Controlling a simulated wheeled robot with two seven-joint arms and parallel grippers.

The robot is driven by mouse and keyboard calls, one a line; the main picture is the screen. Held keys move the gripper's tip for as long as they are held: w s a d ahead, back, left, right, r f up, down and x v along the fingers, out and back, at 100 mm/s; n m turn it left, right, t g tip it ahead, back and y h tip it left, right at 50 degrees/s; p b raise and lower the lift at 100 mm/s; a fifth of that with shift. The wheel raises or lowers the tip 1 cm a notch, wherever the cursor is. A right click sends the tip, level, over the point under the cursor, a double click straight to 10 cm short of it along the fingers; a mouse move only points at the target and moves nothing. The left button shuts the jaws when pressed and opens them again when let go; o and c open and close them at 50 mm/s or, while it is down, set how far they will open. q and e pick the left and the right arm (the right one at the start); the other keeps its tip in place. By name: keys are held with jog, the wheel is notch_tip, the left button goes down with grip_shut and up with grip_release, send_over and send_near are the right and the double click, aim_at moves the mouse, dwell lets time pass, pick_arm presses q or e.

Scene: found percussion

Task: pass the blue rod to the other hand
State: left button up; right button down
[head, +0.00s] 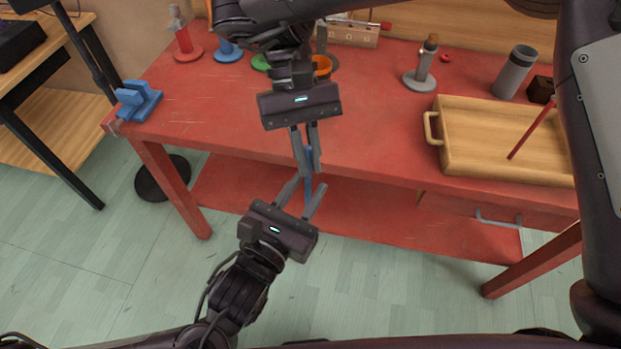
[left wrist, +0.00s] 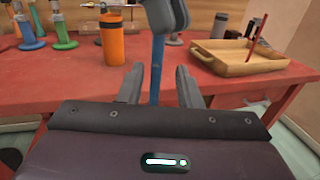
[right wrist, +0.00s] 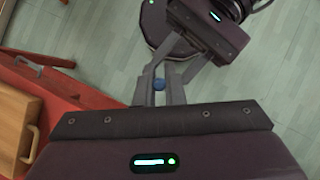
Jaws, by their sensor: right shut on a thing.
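The blue rod (head: 308,187) hangs upright in front of the red table's front edge. My right gripper (head: 310,168) comes from above and is shut on the rod's upper part. My left gripper (head: 304,190) comes from below, its fingers open and pointing up, one on each side of the rod's lower part. In the left wrist view the rod (left wrist: 156,72) stands between the left fingers with a gap on both sides. The right wrist view shows the rod's blue end (right wrist: 159,84) between the right fingers, with my left gripper beyond.
The red table (head: 375,125) carries a wooden tray (head: 470,165) with a red stick (head: 530,130), a grey cylinder (head: 515,72), a grey stand (head: 421,75), an orange cup (head: 321,68) and a blue block (head: 138,100). Open floor lies in front.

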pick_arm(q)
jog(key=shift+x, duration=1.15)
grip_shut()
pick_arm(e)
jog(key=c, duration=1.5)
grip_release()
jog(key=shift+o, duration=0.2)
